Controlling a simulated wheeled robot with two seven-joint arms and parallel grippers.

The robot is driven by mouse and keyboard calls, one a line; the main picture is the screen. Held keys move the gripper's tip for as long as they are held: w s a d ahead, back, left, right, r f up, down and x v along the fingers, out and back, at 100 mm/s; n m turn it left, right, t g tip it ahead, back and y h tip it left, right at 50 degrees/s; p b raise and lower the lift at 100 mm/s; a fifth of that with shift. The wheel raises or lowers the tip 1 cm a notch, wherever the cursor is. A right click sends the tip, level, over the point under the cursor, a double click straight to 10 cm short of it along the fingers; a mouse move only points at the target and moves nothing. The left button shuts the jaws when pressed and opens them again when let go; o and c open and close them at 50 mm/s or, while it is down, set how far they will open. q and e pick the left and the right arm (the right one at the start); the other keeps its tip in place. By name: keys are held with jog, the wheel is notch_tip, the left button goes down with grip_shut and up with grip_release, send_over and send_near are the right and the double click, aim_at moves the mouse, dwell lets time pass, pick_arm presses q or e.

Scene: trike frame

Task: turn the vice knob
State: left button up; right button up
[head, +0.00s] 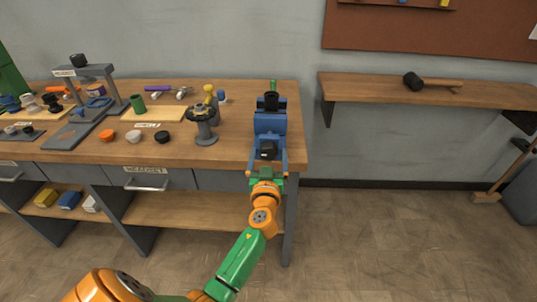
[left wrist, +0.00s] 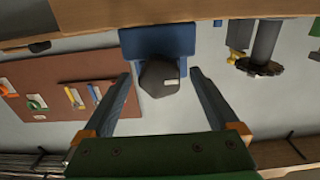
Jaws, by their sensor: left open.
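A blue vice (head: 270,124) stands at the right end of the wooden bench. Its dark knob (head: 267,149) faces me at the front of the vice. In the left wrist view the knob (left wrist: 158,78) is a dark faceted block with a small pale mark, in front of the blue vice body (left wrist: 157,40). My left gripper (head: 267,160) is open, with one finger on either side of the knob. In the left wrist view gaps show between the knob and both fingers. My right gripper is not in view.
The workbench (head: 230,152) holds a dark round-topped stand (head: 205,125) left of the vice, several caps, and a grey press frame (head: 95,95). A wall shelf (head: 370,88) with a mallet (head: 430,83) is at right.

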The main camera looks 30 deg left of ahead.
pick_arm(q)
jog(key=shift+w, duration=0.1)
jog(key=c, duration=1.4)
jog(key=shift+o, duration=0.2)
jog(key=shift+m, duration=0.3)
jog(key=m+b, duration=0.1)
jog(key=m, duration=0.2)
jog(key=shift+f+m, duration=0.1)
jog(key=shift+m, duration=0.3)
jog(key=m, duration=0.4)
jog(key=shift+a+m, duration=0.1)
jog(key=shift+m, duration=0.2)
jog(key=m, duration=0.4)
jog(key=shift+m, duration=0.3)
jog(key=m, duration=0.4)
jog(key=shift+p, duration=0.3)
